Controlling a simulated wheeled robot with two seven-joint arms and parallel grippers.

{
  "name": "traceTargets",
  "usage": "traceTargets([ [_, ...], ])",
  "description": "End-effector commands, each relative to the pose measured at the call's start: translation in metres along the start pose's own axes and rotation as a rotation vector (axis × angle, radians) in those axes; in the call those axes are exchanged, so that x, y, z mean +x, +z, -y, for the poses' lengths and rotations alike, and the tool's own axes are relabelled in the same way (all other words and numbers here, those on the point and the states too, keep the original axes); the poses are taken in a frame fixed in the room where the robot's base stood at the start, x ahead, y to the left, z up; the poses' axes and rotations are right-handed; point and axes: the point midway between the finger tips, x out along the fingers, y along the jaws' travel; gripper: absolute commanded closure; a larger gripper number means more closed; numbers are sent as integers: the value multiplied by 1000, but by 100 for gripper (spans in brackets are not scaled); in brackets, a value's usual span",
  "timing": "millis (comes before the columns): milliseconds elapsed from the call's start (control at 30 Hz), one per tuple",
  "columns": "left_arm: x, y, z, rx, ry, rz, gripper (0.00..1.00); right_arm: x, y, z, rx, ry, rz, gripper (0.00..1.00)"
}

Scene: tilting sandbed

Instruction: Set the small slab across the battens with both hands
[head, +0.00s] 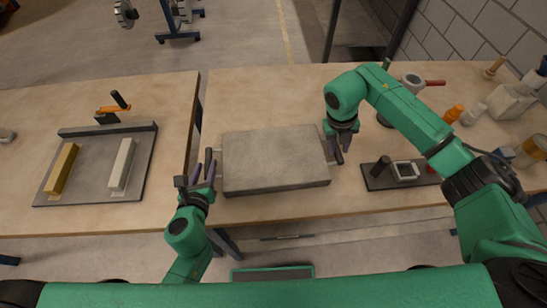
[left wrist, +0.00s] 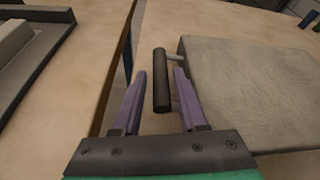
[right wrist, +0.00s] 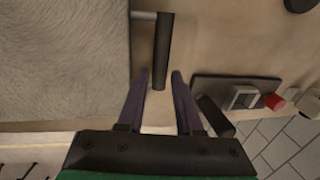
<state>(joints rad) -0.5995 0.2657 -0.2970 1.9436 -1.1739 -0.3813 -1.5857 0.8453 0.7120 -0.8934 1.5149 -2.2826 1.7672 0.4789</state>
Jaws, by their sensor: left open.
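The small slab (head: 275,158) is a grey rectangular block lying flat on the right-hand table, with a dark bar handle at each end. My left gripper (head: 203,171) is open at its left end; in the left wrist view the left handle (left wrist: 160,80) stands between the spread fingers, apart from both. My right gripper (head: 338,150) is at the right end; in the right wrist view its fingers are spread and the lower end of the right handle (right wrist: 164,50) lies between their tips. Two battens, one yellow (head: 62,168) and one pale (head: 122,164), lie on a grey tray (head: 92,176) on the left table.
A gap (head: 198,115) separates the two tables. An orange-and-black clamp-like tool (head: 113,108) is behind the tray. A dark board (head: 377,184) with small items lies right of the slab. Bottles, including an orange one (head: 453,114), stand at far right. Table behind the slab is clear.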

Motion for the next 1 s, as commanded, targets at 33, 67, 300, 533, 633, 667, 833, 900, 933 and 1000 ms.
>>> traceTargets([
  [33, 10, 1, 0, 0, -1, 3, 58, 11, -1, 0, 0, 0, -3, 66],
  [67, 16, 2, 1, 0, -1, 4, 58, 16, -1, 0, -1, -1, -3, 66],
  [300, 41, 0, 0, -1, -1, 0, 58, 41, 0, 0, 0, 0, -1, 66],
  [533, 42, 0, 0, 0, -1, 1, 58, 42, 0, 0, -1, 0, 1, 66],
  [633, 42, 0, 0, 0, -1, 1, 81, 42, 0, 0, -1, 0, 1, 88],
  [667, 42, 0, 0, 0, -1, 0, 93, 42, 0, 0, -1, 0, 1, 100],
  [833, 42, 0, 0, 0, 0, 0, 100, 42, 0, 0, -1, 0, 1, 100],
  [900, 42, 0, 0, 0, 0, 0, 100, 42, 0, 0, -1, 0, 1, 100],
  [933, 42, 0, 0, 0, 0, 0, 100, 42, 0, 0, -1, 0, 1, 100],
  [1000, 42, 0, 0, 0, 0, 0, 100, 42, 0, 0, -1, 0, 1, 100],
])
